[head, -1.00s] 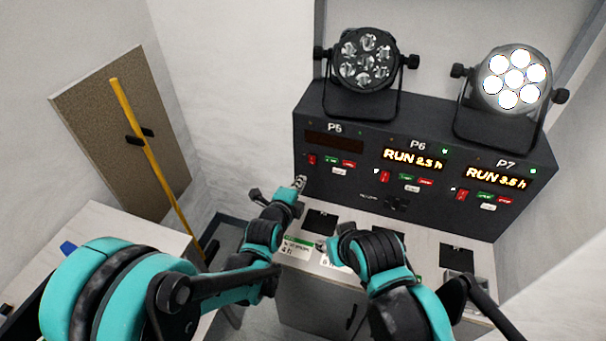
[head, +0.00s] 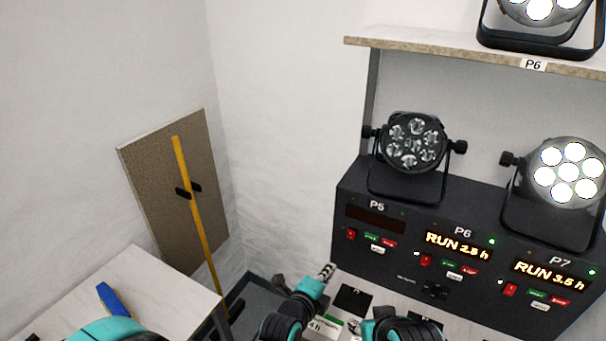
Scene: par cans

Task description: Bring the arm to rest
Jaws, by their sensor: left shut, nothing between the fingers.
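My left gripper (head: 326,272) is at the lower middle of the head view, in front of the black control panel's lower left corner. Its fingers are shut with nothing between them. It looks apart from the panel. My right arm shows only as a teal and black part at the bottom edge; its fingertips are hidden. The control panel (head: 395,268) has a dark P5 display (head: 375,219), a P6 display (head: 458,245) reading about "RUN 2.8 h" and a P7 display (head: 552,274) reading "RUN 3.6 h". The P5 par can (head: 413,142) is unlit; the P7 par can (head: 570,173) is lit.
A shelf (head: 430,47) labelled P6 carries another lit par can (head: 540,12) at the top right. At the left, a side table (head: 150,290) holds a blue item (head: 113,299). A yellow pole (head: 190,200) stands against a brown board (head: 150,180).

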